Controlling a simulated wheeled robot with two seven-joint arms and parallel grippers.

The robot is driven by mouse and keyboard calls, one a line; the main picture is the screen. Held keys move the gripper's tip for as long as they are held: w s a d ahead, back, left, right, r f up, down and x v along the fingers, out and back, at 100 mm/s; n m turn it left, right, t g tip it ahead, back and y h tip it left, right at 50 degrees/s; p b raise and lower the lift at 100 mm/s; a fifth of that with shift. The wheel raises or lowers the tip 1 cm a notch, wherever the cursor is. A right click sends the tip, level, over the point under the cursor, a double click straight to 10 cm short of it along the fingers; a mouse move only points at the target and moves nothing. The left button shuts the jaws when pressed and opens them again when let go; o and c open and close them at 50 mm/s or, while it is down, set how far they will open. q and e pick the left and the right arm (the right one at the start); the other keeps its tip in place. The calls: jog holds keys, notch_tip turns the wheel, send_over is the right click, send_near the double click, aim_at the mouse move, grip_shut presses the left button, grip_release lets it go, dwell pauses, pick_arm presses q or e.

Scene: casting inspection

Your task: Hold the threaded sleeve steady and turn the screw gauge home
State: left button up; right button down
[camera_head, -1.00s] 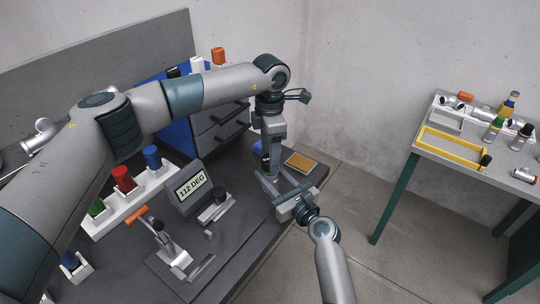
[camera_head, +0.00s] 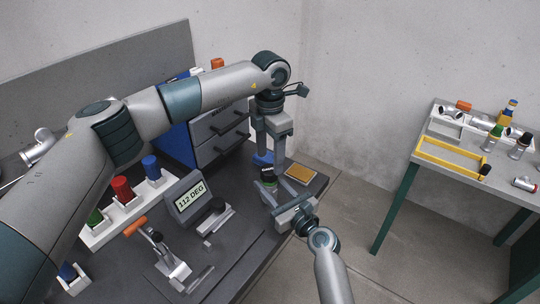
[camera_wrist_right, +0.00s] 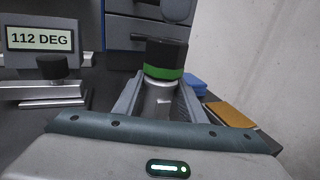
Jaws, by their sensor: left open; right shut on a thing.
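The threaded sleeve (camera_wrist_right: 158,98) is a silver cylinder standing upright between the fingers of my right gripper (camera_wrist_right: 160,108), which is shut on it. The screw gauge (camera_wrist_right: 165,58), with a black knob and green band, sits on top of the sleeve. In the head view the gauge (camera_head: 267,174) shows just below my left gripper (camera_head: 270,158). The left gripper points down with its fingers apart, empty, over the knob. My right gripper (camera_head: 279,194) reaches in from the front right. The thread between gauge and sleeve is hidden.
A readout (camera_head: 188,197) showing 112 DEG stands on the dark bench, left of the sleeve. A rack (camera_head: 110,226) with green, red and blue pieces is further left. A yellow-brown pad (camera_head: 301,173) lies right. A blue drawer cabinet (camera_head: 205,135) stands behind. A side table (camera_head: 470,172) is at far right.

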aim_at(271, 170)
pick_arm(q)
jog(key=shift+f, duration=4)
jog(key=c, duration=1.1)
jog(key=shift+s+m, duration=0.15)
jog(key=shift+m, duration=1.55)
jog(key=shift+d, duration=0.1)
